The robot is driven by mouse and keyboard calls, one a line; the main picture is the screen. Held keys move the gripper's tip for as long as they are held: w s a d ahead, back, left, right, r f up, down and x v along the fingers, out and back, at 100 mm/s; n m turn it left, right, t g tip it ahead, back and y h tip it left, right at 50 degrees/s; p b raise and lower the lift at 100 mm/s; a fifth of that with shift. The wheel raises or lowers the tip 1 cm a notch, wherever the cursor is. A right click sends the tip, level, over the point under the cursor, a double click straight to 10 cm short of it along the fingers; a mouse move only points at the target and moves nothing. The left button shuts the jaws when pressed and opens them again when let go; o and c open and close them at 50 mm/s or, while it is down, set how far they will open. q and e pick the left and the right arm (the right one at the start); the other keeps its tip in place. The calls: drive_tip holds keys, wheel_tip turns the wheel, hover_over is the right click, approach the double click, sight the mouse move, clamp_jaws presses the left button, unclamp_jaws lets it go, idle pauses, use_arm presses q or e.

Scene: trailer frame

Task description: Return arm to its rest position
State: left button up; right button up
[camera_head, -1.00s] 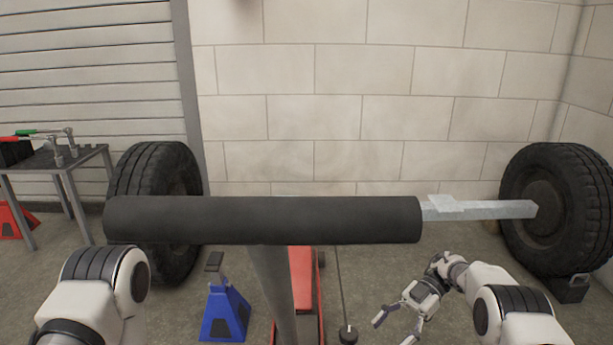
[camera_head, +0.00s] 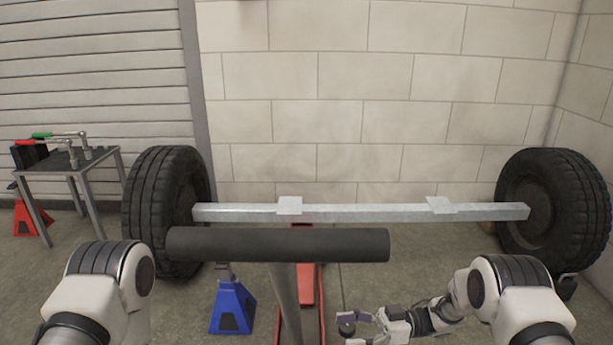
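My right gripper (camera_head: 354,329) is low in the head view, right of the red jack (camera_head: 305,285), with its fingers apart. A small dark round knob (camera_head: 346,329) shows at its fingertips; I cannot tell whether they touch it. My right forearm reaches in from the right, bent toward the left. On the left only the upper part of my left arm (camera_head: 103,285) shows; its gripper is outside the picture. A thick dark grey bar (camera_head: 278,244) on a grey post lies across the middle, between my two arms.
A pale metal axle (camera_head: 365,212) runs between the left tyre (camera_head: 168,205) and right tyre (camera_head: 553,205). A blue stand (camera_head: 231,307) is left of the post. A metal table (camera_head: 70,165) with tools stands at the far left.

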drive_tip(key=s+d+f+m+t+h+p, duration=0.3)
drive_tip(key=s+d+f+m+t+h, duration=0.2)
drive_tip(key=s+f+m+t+h, duration=0.85)
drive_tip(key=s+d+f+m+g+h, duration=0.1)
drive_tip(key=s+d+m+g+h, duration=0.15)
drive_tip(key=s+d+g, duration=0.45)
drive_tip(key=s+d+m+g+h, duration=0.2)
drive_tip(key=s+d+m+g, duration=0.15)
drive_tip(key=s, duration=0.75)
wheel_tip(320, 180, up, 38)
drive_tip(key=n+p, duration=0.1)
drive_tip(key=p, duration=3.6)
drive_tip(key=shift+d+f+p, duration=0.15)
drive_tip(key=shift+d+p, duration=0.1)
drive_tip(key=shift+p, duration=0.05)
